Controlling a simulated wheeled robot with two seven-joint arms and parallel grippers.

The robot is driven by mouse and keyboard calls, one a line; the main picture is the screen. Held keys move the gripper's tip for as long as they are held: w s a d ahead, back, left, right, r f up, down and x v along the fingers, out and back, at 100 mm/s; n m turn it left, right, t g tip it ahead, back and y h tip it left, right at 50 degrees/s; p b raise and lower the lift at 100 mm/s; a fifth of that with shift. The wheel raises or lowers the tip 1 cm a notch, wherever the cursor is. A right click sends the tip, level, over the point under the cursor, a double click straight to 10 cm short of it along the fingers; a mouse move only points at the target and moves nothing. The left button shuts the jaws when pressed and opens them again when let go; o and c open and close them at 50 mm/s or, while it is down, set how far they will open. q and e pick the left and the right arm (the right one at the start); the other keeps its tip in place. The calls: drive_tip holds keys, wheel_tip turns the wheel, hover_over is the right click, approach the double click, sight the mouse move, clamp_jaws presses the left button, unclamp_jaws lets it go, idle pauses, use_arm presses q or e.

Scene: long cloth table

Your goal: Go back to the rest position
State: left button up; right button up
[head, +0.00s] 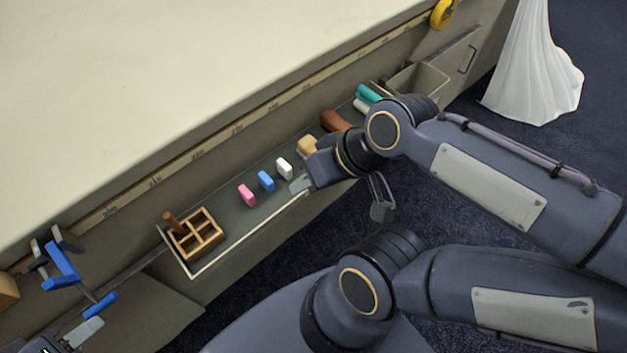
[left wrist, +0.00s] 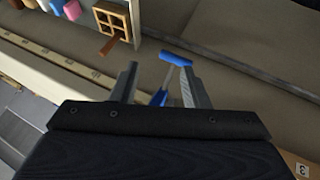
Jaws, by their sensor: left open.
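My left gripper (head: 82,332) shows at the lower left edge of the head view, partly cut off. In the left wrist view its two grey fingers (left wrist: 158,86) stand apart with nothing clasped. A blue-handled tool (left wrist: 178,59) lies beyond and between them; it looks like the blue clamp-like tool (head: 62,266) in the head view. My right gripper (head: 300,186) is low over the narrow tray, by the white block (head: 284,168). My right arm hides much of it, so its opening is unclear.
The tray (head: 228,248) along the table front holds a wooden divided box (head: 196,234), pink (head: 247,195) and blue (head: 266,181) blocks, and a brown item (head: 332,121). A grey bin (head: 425,80) and yellow tape (head: 443,13) are at right. The tabletop (head: 150,90) is clear.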

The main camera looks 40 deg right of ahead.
drive_tip(key=shift+s+a+f, duration=0.1)
drive_tip(key=shift+s+a, duration=0.1)
drive_tip(key=shift+s, duration=0.15)
wheel_tip(320, 180, up, 12)
drive_tip(key=p, duration=1.2)
